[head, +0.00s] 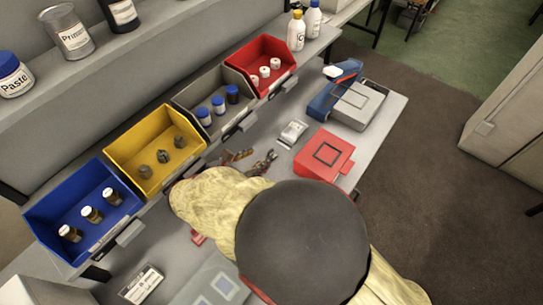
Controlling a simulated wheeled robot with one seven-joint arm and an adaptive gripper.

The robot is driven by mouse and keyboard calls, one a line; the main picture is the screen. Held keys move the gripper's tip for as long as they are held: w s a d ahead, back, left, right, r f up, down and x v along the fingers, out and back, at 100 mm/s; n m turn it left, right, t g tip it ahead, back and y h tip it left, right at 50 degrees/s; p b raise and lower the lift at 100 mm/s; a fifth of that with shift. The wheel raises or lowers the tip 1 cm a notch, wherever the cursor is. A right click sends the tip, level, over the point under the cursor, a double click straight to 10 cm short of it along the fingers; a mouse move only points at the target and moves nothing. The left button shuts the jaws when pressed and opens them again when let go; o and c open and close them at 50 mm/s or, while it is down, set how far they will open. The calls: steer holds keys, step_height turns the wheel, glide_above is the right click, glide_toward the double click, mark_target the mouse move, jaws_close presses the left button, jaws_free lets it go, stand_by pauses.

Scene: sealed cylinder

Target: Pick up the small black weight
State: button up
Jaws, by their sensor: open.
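No small black weight can be made out for sure. Several small dark grey pieces (163,156) sit in the yellow bin (122,150), and I cannot tell whether one of them is the weight. My arm, with a yellowish cover and a large dark round joint, fills the lower middle of the head view and hides part of the bench.
A blue bin (50,212) with brown bottles, a grey bin (188,98) with blue-capped bottles and a red bin (250,52) with white-topped items line the bench. A red box (340,165), a scale-like device (357,105) and tools (262,163) lie nearby. Bottles stand on the shelf.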

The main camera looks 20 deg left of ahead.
mark_target(269, 154)
steer(key=b+x, duration=0.1)
steer(key=x, duration=0.2)
steer(key=b+x, duration=0.2)
steer(key=x, duration=0.2)
steer(key=shift+w+d+f, duration=0.1)
steer(key=shift+d+f, duration=0.1)
steer(key=shift+f, duration=0.2)
steer(key=c, duration=1.1)
jaws_close()
